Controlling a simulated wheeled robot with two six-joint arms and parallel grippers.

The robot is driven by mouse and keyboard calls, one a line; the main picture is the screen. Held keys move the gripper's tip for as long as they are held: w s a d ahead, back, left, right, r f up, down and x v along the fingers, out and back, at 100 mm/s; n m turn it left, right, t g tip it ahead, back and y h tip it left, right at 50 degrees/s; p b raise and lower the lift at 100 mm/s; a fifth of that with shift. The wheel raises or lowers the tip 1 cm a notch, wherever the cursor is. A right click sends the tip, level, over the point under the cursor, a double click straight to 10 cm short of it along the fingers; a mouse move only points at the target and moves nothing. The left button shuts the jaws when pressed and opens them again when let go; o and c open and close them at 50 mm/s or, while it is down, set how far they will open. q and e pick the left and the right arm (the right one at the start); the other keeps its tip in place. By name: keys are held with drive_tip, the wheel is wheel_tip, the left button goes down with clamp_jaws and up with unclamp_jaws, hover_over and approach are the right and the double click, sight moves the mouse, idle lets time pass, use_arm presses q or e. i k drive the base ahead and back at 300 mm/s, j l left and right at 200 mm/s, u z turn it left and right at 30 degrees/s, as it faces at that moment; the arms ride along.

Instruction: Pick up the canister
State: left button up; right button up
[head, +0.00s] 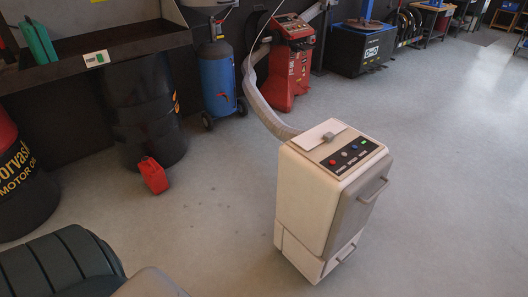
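A small red canister (153,175) stands upright on the grey floor in the left part of the head view. It is just in front of a large black drum (147,115). Neither of my grippers shows in the head view. Nothing is seen holding the canister.
A cream cabinet (311,190) with buttons and a hose stands right of the canister. A red-and-black oil drum (22,185) is at left; a dark ribbed object (55,268) fills the lower left. A blue tank (219,78) and red machine (290,62) stand behind. Floor between canister and cabinet is clear.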

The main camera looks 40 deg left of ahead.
sight(153, 174)
drive_tip(key=i+j, duration=0.25)
drive_tip(key=j, duration=0.15)
drive_tip(key=j+u, duration=0.15)
drive_tip(key=u, duration=1.3)
drive_tip(key=k+l+u, duration=0.1)
drive_tip(key=u, duration=0.6)
drive_tip(key=i+j, duration=0.1)
drive_tip(key=i, duration=0.7)
drive_tip(key=i+j, duration=0.1)
drive_tip(key=i, duration=0.7)
drive_tip(key=i+l+z, duration=0.1)
drive_tip(key=i+z, duration=0.6)
drive_tip(key=i+j+z, duration=0.15)
drive_tip(key=i+z, duration=0.2)
drive_tip(key=i+l+u, duration=0.15)
drive_tip(key=i, duration=0.35)
drive_tip(key=i+l+u, duration=0.15)
drive_tip(key=i, duration=0.3)
drive_tip(key=i+l, duration=0.05)
